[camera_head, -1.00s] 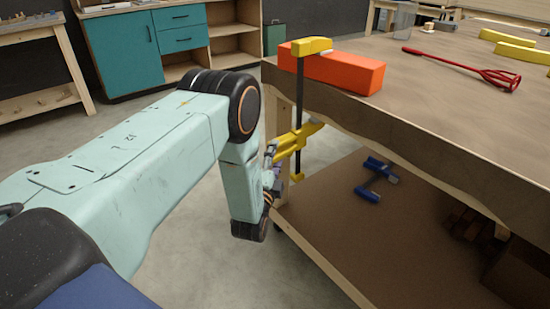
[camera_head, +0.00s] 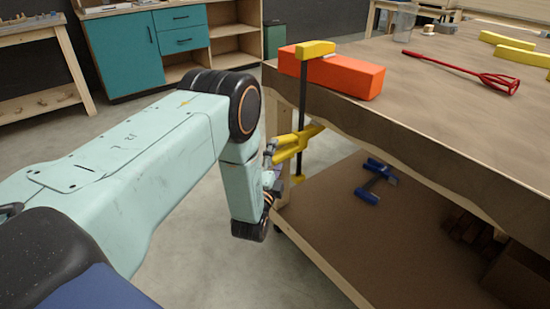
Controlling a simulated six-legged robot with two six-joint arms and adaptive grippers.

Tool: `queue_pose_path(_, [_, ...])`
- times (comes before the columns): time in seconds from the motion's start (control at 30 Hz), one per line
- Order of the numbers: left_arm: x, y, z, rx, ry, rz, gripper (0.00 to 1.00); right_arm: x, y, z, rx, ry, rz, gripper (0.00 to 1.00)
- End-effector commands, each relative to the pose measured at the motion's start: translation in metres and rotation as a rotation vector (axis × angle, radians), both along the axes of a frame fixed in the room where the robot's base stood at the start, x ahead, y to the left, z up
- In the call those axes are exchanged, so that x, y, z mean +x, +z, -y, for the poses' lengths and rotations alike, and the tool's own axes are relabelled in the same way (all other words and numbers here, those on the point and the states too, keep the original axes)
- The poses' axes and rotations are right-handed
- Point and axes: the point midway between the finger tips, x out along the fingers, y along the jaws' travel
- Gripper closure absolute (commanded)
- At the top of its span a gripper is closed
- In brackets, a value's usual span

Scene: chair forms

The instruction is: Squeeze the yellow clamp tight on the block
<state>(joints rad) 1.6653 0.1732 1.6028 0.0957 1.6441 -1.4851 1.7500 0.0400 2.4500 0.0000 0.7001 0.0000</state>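The yellow clamp (camera_head: 303,90) stands upright at the table's near left corner. Its upper yellow jaw lies over the orange block (camera_head: 345,77), and its dark bar runs down past the table edge. Its yellow lower part (camera_head: 292,146) sits below the tabletop. The orange block lies flat on the tabletop (camera_head: 440,110) at that corner. My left gripper (camera_head: 270,170) is at the clamp's lower part, mostly hidden behind my arm's last link. I cannot see whether its fingers are closed on the clamp. My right gripper is not in view.
A red mixing whisk (camera_head: 465,71) and yellow bars (camera_head: 512,44) lie on the tabletop. A blue clamp (camera_head: 376,180) lies on the lower shelf (camera_head: 350,240). A teal cabinet (camera_head: 125,48) and a wooden bench (camera_head: 40,65) stand behind. The floor between is clear.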

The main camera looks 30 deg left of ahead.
Motion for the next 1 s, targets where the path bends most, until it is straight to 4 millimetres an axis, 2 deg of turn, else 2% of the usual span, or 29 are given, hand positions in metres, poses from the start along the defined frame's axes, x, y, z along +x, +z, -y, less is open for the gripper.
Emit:
queue_pose_path(0.63, [0.023, -0.001, -0.006, 0.000, 0.000, 0.004, 0.28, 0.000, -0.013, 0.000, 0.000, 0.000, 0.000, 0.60])
queue_pose_path(0.93, [0.025, 0.000, -0.007, 0.000, 0.000, 0.003, 0.26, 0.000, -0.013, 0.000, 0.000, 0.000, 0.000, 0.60])
queue_pose_path(1.0, [0.025, 0.000, -0.007, 0.000, 0.000, 0.003, 0.32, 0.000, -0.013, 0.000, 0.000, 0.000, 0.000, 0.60])
